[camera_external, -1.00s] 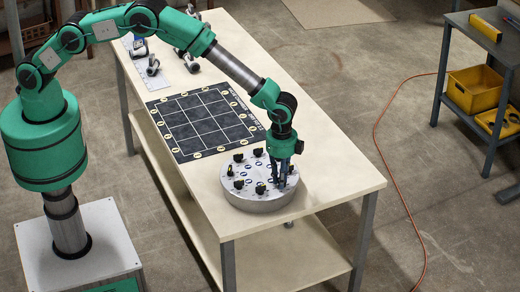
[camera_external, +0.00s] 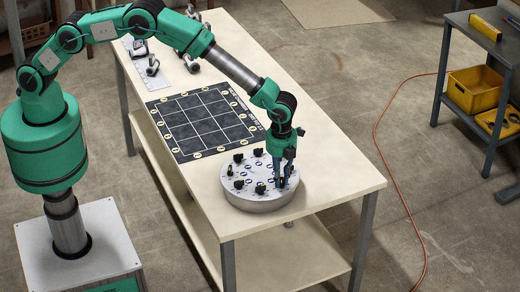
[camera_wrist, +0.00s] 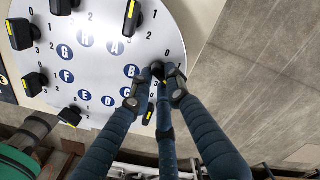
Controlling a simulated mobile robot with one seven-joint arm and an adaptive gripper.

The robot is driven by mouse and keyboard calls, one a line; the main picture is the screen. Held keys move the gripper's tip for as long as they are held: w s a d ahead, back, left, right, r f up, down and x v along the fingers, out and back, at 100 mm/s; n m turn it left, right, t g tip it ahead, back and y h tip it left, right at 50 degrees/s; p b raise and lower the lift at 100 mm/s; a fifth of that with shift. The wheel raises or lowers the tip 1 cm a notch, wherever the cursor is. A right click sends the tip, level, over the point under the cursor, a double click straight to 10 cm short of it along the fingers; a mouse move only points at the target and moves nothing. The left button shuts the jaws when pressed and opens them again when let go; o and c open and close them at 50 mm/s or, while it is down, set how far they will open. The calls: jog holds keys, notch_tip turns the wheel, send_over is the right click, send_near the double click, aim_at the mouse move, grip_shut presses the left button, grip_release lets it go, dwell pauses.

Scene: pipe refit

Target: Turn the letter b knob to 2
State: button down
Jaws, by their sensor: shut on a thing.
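The round grey dial plate (camera_external: 262,199) lies on the table, with black knobs around its rim and blue letter discs inside. In the wrist view, the blue B disc (camera_wrist: 131,71) sits beside the black B knob (camera_wrist: 157,68). My gripper (camera_wrist: 159,84) is shut on this knob, its dark fingers around it. They cover much of the knob, so I cannot tell where it points. In the external view, my gripper (camera_external: 284,180) is down at the plate's right side.
The A knob (camera_wrist: 132,18) stands above the held knob in the wrist view, and the C knob (camera_wrist: 149,112) is close below, between my fingers. A dark grid board (camera_external: 205,122) lies behind the plate. The table (camera_external: 330,170) is clear to the plate's right.

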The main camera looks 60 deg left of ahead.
aim_at(281, 180)
jog(key=shift+r, duration=0.1)
dwell(0.3)
jog(key=c, duration=1.7)
grip_release()
jog(key=shift+o, duration=0.2)
notch_tip(281, 180, up, 12)
